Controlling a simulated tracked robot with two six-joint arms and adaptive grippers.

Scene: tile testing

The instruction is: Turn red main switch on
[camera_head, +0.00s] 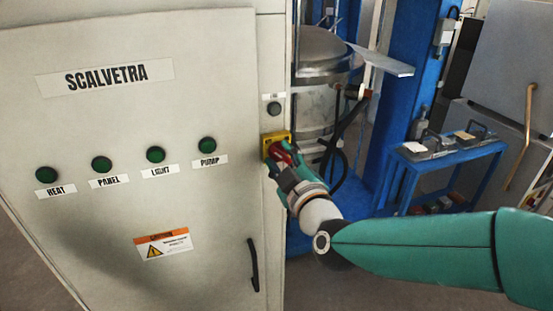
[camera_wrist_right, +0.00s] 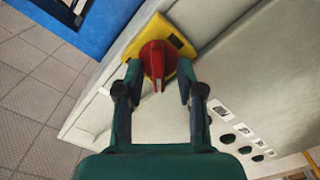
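The red main switch (camera_wrist_right: 157,62) is a red rotary handle on a yellow plate (camera_wrist_right: 177,38) on the cabinet's narrow side strip. In the head view the yellow plate (camera_head: 268,139) shows and the red handle (camera_head: 284,153) is partly covered by my right gripper (camera_head: 282,160). In the wrist view my right gripper (camera_wrist_right: 158,75) has its two fingers apart, one on each side of the red handle. I cannot tell whether the fingertips touch it. The handle's grip points toward the gripper palm. My left gripper is not in view.
The grey cabinet (camera_head: 120,120) carries green buttons labelled HEAT, PANEL, LIGHT and PUMP, and a black door handle (camera_head: 253,265). A small grey button (camera_head: 274,108) sits above the switch. A metal tank (camera_head: 318,100) and blue table (camera_head: 450,155) stand to the right.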

